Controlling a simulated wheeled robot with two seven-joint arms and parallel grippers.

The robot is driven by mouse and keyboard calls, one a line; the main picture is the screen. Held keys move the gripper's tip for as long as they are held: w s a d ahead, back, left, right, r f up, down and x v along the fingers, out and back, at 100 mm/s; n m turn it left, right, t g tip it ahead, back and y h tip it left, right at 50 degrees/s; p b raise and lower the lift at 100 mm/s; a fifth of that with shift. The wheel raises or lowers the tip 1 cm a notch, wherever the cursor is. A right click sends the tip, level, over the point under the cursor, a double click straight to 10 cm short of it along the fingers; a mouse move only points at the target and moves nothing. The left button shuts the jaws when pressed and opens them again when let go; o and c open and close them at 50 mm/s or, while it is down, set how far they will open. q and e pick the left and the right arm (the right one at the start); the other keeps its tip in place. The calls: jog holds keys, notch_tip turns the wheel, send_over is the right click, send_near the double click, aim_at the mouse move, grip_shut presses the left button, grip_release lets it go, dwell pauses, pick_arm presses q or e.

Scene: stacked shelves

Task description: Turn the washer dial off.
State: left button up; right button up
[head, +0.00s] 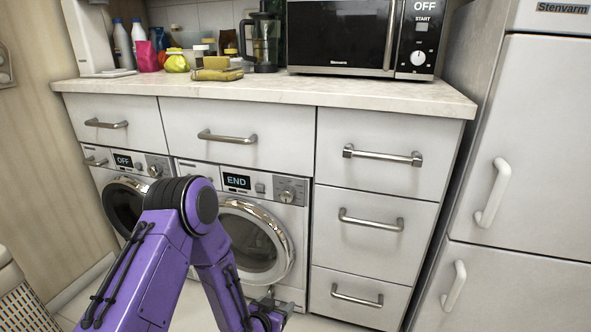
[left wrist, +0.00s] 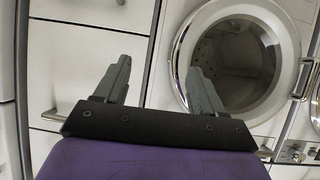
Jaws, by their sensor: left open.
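Two white front-loading machines stand under the counter in the head view. The left machine (head: 112,205) has a display reading OFF (head: 123,161) and a round dial (head: 155,170). The right machine (head: 297,225) has a display reading END (head: 237,181) and a silver dial (head: 288,194) at its top right. My left gripper (head: 272,300) is low in front of the right machine, below the dial and apart from it. In the left wrist view my left gripper (left wrist: 160,72) is open and empty, beside a round glass door (left wrist: 232,58). My right gripper is not in view.
Drawers with bar handles (head: 370,219) stand right of the machines, and a fridge (head: 520,150) beyond. The counter (head: 300,90) overhangs above with bottles, a blender (head: 264,42) and a microwave (head: 345,38). My purple left arm covers part of both machines.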

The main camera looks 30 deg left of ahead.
aim_at(286, 197)
pick_arm(q)
jog(key=w+a+r+m+t+y+p, duration=0.1)
jog(key=w+a+r+t+p, duration=0.15)
jog(key=r, duration=0.45)
jog(key=w+a+r+t+p, duration=0.15)
jog(key=w+r, duration=0.25)
jog(key=r, duration=0.4)
jog(key=w+a+r+m+t+y+p, duration=0.1)
jog(key=w+a+r, duration=0.25)
jog(key=r, duration=0.35)
jog(key=x, duration=0.3)
jog(key=b+x, duration=0.1)
jog(key=x, duration=0.2)
jog(key=b+x, duration=0.1)
jog(key=x, duration=0.2)
jog(key=shift+w+d+f, duration=0.2)
jog(key=shift+w+d, duration=0.1)
jog(key=shift+w+a+r, duration=0.1)
jog(key=shift+w+a, duration=0.05)
jog(key=shift+w, duration=0.35)
jog(key=shift+t, duration=0.3)
jog(key=c, duration=1)
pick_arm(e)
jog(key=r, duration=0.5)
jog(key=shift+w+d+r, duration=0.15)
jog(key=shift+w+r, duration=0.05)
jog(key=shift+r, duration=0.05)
